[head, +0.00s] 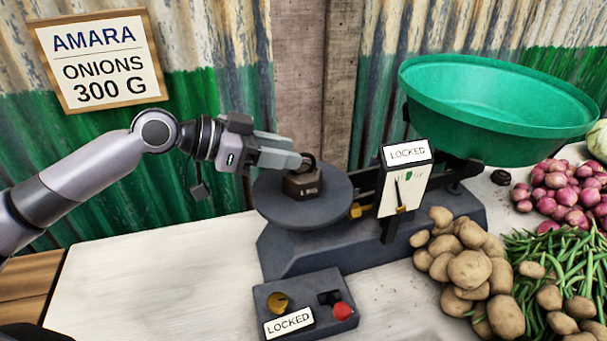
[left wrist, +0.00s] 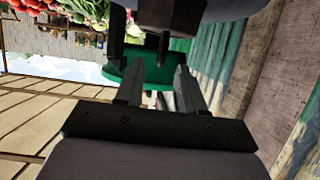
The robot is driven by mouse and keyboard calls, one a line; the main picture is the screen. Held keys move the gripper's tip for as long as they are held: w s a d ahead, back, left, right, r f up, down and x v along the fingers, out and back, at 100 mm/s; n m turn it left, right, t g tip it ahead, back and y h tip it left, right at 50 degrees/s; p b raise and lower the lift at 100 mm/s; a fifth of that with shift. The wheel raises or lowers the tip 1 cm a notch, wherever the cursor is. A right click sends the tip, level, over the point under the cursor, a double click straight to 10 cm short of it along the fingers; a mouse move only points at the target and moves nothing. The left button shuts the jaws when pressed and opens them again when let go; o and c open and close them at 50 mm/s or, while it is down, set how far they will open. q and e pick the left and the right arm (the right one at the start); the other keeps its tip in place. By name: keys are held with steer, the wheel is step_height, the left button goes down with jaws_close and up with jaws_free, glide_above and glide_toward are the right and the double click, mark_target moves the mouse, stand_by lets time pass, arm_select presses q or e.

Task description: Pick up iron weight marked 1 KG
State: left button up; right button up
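A dark iron weight (head: 302,186) with a ring on top stands on the round grey plate (head: 275,208) of the balance; its small label is too blurred to read surely. My left gripper (head: 300,161) is at the weight's ring, just above its body. In the left wrist view the fingers (left wrist: 157,72) are apart. The weight (left wrist: 170,14) shows upside down at the top there, its ring edge-on between the finger lines; contact cannot be told. My right gripper is not in view.
The balance carries a green pan (head: 500,110) and a LOCKED sign (head: 407,152). A control box (head: 305,305) with a red button stands in front. Potatoes (head: 468,270), beans and onions fill the right. The table's left front is clear.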

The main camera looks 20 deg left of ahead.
mark_target(303, 171)
arm_select(q)
steer(key=x, duration=0.4)
steer(key=shift+w+d+p, duration=0.1)
steer(key=shift+w+p, duration=0.05)
steer(key=shift+p, duration=0.2)
jaws_close()
stand_by(1.0)
steer(key=shift+r, duration=0.25)
